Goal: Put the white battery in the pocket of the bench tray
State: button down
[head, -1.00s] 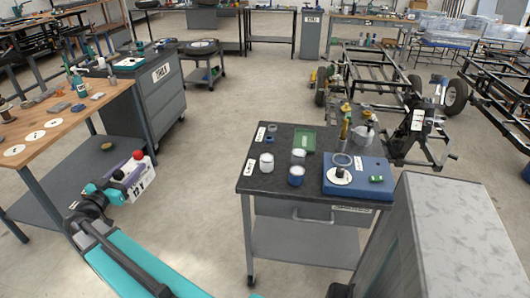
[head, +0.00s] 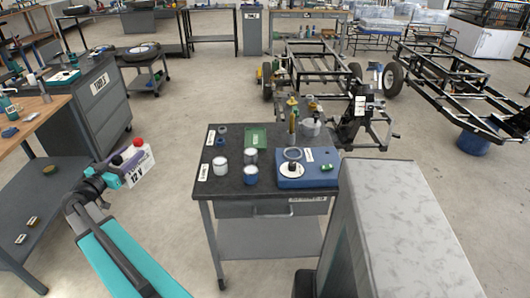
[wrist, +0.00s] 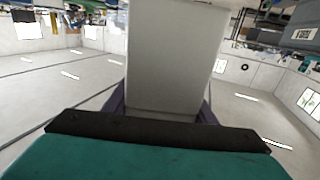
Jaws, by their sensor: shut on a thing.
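The white battery (head: 137,168) has "12 V" on its side and a red terminal cap on top. My gripper (head: 122,162) is shut on it and holds it in the air, left of the dark-topped cart and over open floor. In the wrist view the battery (wrist: 175,55) fills the middle as a pale block between the dark fingers of my gripper (wrist: 160,112). I cannot make out for sure a bench tray with a pocket in these views.
A dark-topped cart (head: 220,188) carries cans, a green tray (head: 257,138) and a blue block (head: 320,178). A wooden bench (head: 40,115) and a grey drawer cabinet (head: 102,100) stand left. Vehicle frames (head: 315,65) stand behind. A grey cabinet (head: 385,210) is close at front right.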

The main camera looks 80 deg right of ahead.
jog(key=s+d+r+m+g+y+p, duration=0.1)
jog(key=s+d+r+g, duration=0.1)
jog(key=s+d, duration=0.4)
jog(key=s+d+r+m+g+y, duration=0.1)
jog(key=s+d, duration=0.5)
jog(key=s, duration=0.6)
jog(key=s+d+r+m+g+y+p, duration=0.1)
jog(key=s+d+r+m+g, duration=0.1)
jog(key=s+d, duration=0.5)
jog(key=s+m+g, duration=0.1)
jog(key=s+g, duration=0.1)
jog(key=s, duration=0.1)
jog(key=shift+r+p, duration=0.35)
jog(key=shift+f, duration=0.2)
jog(key=shift+f+p, duration=1)
jog(key=shift+f, duration=1.9)
jog(key=shift+f, duration=0.15)
jog(key=shift+f+p, duration=0.6)
jog(key=shift+f, duration=1.15)
jog(key=c, duration=0.8)
grip_release()
jog(key=shift+a+f, duration=0.1)
jog(key=shift+f, duration=0.2)
jog(key=shift+r, duration=0.1)
